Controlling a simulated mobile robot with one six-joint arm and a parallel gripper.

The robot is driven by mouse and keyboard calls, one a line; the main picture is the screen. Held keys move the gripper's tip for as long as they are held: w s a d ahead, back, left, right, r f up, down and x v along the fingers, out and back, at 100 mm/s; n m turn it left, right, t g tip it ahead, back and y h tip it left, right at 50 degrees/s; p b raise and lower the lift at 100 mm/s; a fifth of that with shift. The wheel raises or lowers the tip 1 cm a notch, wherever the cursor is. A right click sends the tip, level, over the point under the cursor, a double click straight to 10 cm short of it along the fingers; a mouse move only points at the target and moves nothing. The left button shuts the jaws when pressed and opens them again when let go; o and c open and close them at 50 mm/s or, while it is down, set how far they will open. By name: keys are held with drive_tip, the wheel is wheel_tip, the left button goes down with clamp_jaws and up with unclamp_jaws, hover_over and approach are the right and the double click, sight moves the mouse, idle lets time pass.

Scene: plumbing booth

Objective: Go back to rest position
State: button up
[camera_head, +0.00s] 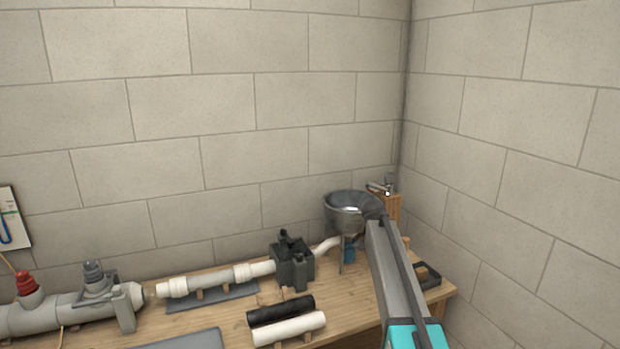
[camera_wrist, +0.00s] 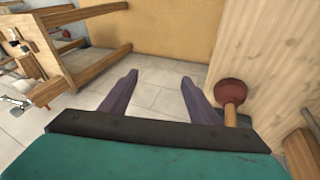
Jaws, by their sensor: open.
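My gripper (camera_wrist: 158,80) shows in the wrist view with its two dark purple fingers wide apart. Nothing is between them; pale floor tiles (camera_wrist: 155,98) show in the gap. The fingers point over the floor and toward a tan wall. In the head view, a grey and teal part of my arm (camera_head: 396,275) reaches up over the right end of the workbench (camera_head: 350,285). It hides part of the bench there, and I cannot make out the fingertips in that view.
A plunger (camera_wrist: 231,92) stands close right of the fingers, beside a wooden panel (camera_wrist: 270,60). A wooden frame (camera_wrist: 75,70) is at left. On the bench are a metal funnel-shaped basin (camera_head: 352,212), a dark fitting (camera_head: 291,262), white pipe (camera_head: 205,283) and loose tubes (camera_head: 290,328).

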drive_tip(key=s+a+f+n+g, duration=0.1)
drive_tip(key=s+f, duration=0.6)
drive_tip(key=f, duration=0.4)
drive_tip(key=s+a+f+n+g+y, duration=0.1)
drive_tip(key=s+f+n, duration=0.1)
drive_tip(key=s+f, duration=0.7)
drive_tip(key=s+a+f+n+g, duration=0.15)
drive_tip(key=s+f, duration=0.45)
drive_tip(key=f, duration=0.6)
drive_tip(key=s+a+f+n+y, duration=0.1)
drive_tip(key=s+a+f+n, duration=0.1)
drive_tip(key=s, duration=0.7)
drive_tip(key=s+a+f+n+y, duration=0.1)
drive_tip(key=s+f+n, duration=0.4)
drive_tip(key=s, duration=0.5)
drive_tip(key=s+a+f+n+y+b, duration=0.1)
drive_tip(key=s+a+f+n, duration=0.2)
drive_tip(key=s+f, duration=0.4)
drive_tip(key=shift+s+a+f+t, duration=0.15)
drive_tip(key=shift+s+a+t, duration=0.25)
drive_tip(key=shift+s, duration=0.75)
drive_tip(key=shift+n, duration=0.25)
